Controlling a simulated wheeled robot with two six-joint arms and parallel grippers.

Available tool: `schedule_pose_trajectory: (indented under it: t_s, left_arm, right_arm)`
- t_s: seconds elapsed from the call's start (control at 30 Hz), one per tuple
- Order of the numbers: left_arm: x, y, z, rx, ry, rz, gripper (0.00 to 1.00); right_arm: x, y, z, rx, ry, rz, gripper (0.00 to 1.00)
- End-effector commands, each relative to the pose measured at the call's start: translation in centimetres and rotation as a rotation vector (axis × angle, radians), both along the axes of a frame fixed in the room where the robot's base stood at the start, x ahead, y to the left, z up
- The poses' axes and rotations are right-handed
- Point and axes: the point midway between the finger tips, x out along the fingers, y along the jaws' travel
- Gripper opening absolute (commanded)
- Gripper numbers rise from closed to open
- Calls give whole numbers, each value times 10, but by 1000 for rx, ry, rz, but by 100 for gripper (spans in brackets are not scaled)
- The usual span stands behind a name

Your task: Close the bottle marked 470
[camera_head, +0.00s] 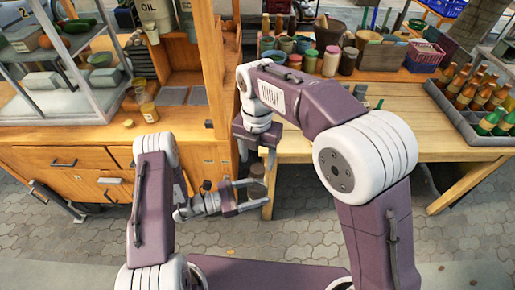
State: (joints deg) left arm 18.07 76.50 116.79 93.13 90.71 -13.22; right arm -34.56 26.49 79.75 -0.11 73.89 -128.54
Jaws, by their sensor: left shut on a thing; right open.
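My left gripper (262,194) is shut on a small dark brown bottle (257,187), held upright in front of the workbench. No marking can be read on it, so I cannot tell whether it is the one marked 470, and its top is too small to judge as open or closed. My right gripper (256,160) is open, pointing down just above the held bottle, with no thing visible between its fingers. A small yellowish lid-like disc (128,123) lies on the left cabinet top beside a yellow jar (150,112). Another jar (140,87) stands behind.
The wooden cabinet (60,157) is at left, with a metal rack (75,50) on it. The wooden table (400,110) at right has a clear front. Several jars stand at its back, and a crate of bottles (478,128) sits at its right end.

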Motion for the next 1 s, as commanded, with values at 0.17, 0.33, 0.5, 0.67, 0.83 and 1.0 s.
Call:
schedule_pose_trajectory:
  t_s: [0.17,0.33,0.5,0.67,0.83,1.0]
  left_arm:
    - [0,0,0,-1,0,0,0]
    - [0,0,0,-1,0,0,0]
    - [0,0,0,-1,0,0,0]
    - [0,0,0,-1,0,0,0]
    - [0,0,0,-1,0,0,0]
    - [0,0,0,-1,0,0,0]
  right_arm:
    - [-1,-1,-26,-2,2,0,59]
    - [0,0,-38,0,0,0,59]
    - [0,0,-40,0,-1,-1,59]
    - [0,0,-40,1,-1,-1,48]
    - [0,0,-39,1,-1,-1,1]
    - [0,0,-39,1,-1,-32,0]
